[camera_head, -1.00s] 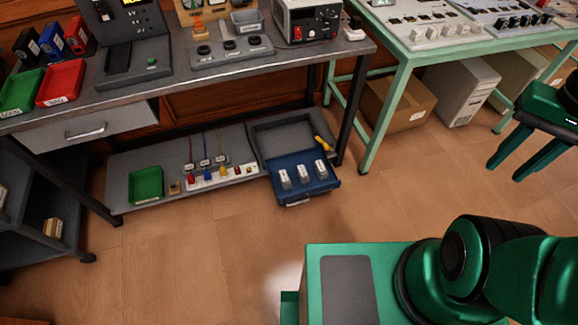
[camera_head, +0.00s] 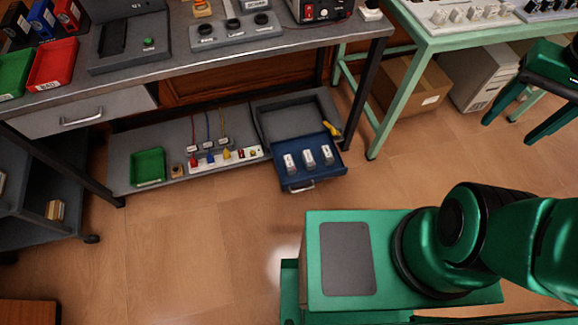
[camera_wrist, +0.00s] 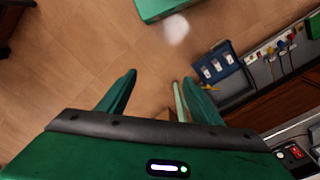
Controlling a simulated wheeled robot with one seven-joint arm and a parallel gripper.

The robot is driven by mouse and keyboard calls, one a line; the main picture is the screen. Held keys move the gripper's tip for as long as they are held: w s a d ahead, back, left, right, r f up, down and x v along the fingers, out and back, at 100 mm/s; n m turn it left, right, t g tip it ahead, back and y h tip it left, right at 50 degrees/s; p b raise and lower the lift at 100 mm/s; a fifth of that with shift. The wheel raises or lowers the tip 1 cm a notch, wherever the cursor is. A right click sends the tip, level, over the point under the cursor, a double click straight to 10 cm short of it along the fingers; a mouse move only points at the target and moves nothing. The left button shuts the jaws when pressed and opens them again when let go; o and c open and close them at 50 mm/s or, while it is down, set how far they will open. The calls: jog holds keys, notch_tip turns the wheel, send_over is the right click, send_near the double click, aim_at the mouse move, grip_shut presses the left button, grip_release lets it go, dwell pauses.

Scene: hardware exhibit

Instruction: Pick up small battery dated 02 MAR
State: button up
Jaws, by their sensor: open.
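Three small pale batteries, left (camera_head: 290,163), middle (camera_head: 309,158) and right (camera_head: 327,155), stand in an open blue drawer (camera_head: 300,182) on the low shelf under the grey bench. Their labels are too small to read, so I cannot tell which is dated 02 MAR. The drawer and batteries also show small in the wrist view, with the drawer (camera_wrist: 230,77) at the right. My gripper (camera_wrist: 160,78) is open and empty. In the head view my gripper (camera_head: 530,108) is at the far right, well away from the drawer.
A green tray (camera_head: 148,167) and a strip with coloured plugs (camera_head: 226,159) sit left of the drawer. The bench top (camera_head: 290,40) overhangs the shelf, and a green table leg (camera_head: 388,110) stands to the right. Floor before the drawer is clear.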

jog(key=w+f+n+t+h, duration=0.1)
jog(key=w+f, duration=0.3)
jog(key=w, duration=0.6)
jog(key=w+f+n+t+h, duration=0.1)
jog(key=w+f, duration=0.3)
jog(key=w, duration=0.5)
jog(key=w+f+n+t+h, duration=0.1)
jog(key=w+f, duration=0.3)
jog(key=w, duration=0.6)
jog(key=w+a+f+n+t+y, duration=0.1)
jog(key=w+a+f+n+t, duration=0.1)
jog(key=w+a+f, duration=0.55)
jog(key=w+a+f+n+t, duration=0.2)
jog(key=w+a+f, duration=0.3)
jog(key=w+f, duration=0.55)
jog(key=a+f+n+t+y, duration=0.1)
jog(key=a+f, duration=0.6)
jog(key=f, duration=0.5)
jog(key=n+t+y, duration=0.3)
jog(key=n+y, duration=0.1)
jog(key=y, duration=0.3)
send_near(290, 163)
jog(key=v, duration=0.2)
jog(key=shift+s+d+r, duration=0.25)
jog(key=shift+d, duration=0.05)
jog(key=shift+w+a+f, duration=0.1)
jog(key=shift+f, duration=0.1)
jog(key=shift+x, duration=5.1)
jog(key=shift+a, duration=0.15)
